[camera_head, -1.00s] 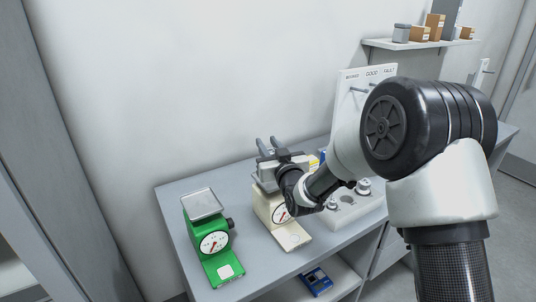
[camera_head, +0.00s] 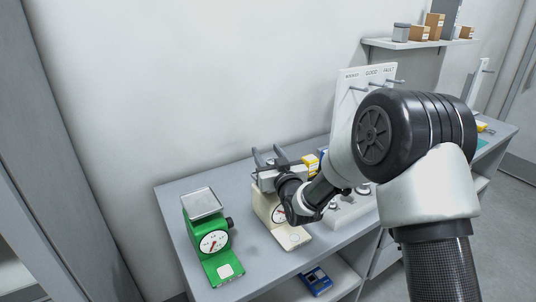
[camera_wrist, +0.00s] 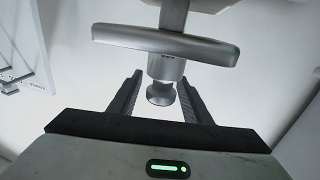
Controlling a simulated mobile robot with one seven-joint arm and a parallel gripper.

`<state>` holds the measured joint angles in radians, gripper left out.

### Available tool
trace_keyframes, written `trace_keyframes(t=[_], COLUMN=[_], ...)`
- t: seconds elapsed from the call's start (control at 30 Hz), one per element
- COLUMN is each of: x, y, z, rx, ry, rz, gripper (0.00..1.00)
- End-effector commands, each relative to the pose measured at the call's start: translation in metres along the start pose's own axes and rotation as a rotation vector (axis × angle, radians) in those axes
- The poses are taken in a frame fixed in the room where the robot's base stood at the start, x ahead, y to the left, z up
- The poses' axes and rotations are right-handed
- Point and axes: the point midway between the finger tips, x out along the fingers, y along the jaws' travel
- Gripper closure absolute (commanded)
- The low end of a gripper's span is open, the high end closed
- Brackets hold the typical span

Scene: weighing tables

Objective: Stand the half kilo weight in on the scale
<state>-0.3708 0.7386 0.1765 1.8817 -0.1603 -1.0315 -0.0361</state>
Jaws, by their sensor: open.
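The cream scale (camera_head: 294,238) stands on the table, partly behind my gripper and forearm. In the wrist view, which looks upside down, its grey pan (camera_wrist: 205,50) crosses the upper part. A small metal weight with a knob (camera_wrist: 160,94) stands upright on that pan, touching it. My gripper (camera_wrist: 160,100) is open, with one finger on each side of the weight's knob and a gap on both sides. In the head view my gripper (camera_head: 267,153) is at the cream scale's pan, and the weight is hidden there.
A green scale (camera_head: 213,243) with an empty pan stands to the left. A pale weight block (camera_head: 350,212) with several weights is at right, partly behind my arm. A yellow box (camera_head: 310,163) stands behind. A pegged board (camera_head: 350,100) rises at the back.

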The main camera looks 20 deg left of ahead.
Motion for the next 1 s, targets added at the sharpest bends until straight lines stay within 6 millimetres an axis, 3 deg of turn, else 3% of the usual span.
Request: trace_keyframes(t=[0.17,0.5,0.7,1.0], x=[-0.004,-0.075,-0.107,-0.12], y=[0.0,0.0,0.001,0.0], z=[-0.003,-0.001,-0.002,-0.003], rx=[0.0,0.0,0.0,0.0], ry=[-0.001,-0.002,-0.001,0.0], rz=[0.0,0.001,0.0,-0.001], gripper=[0.56,0.56,0.56,0.56])
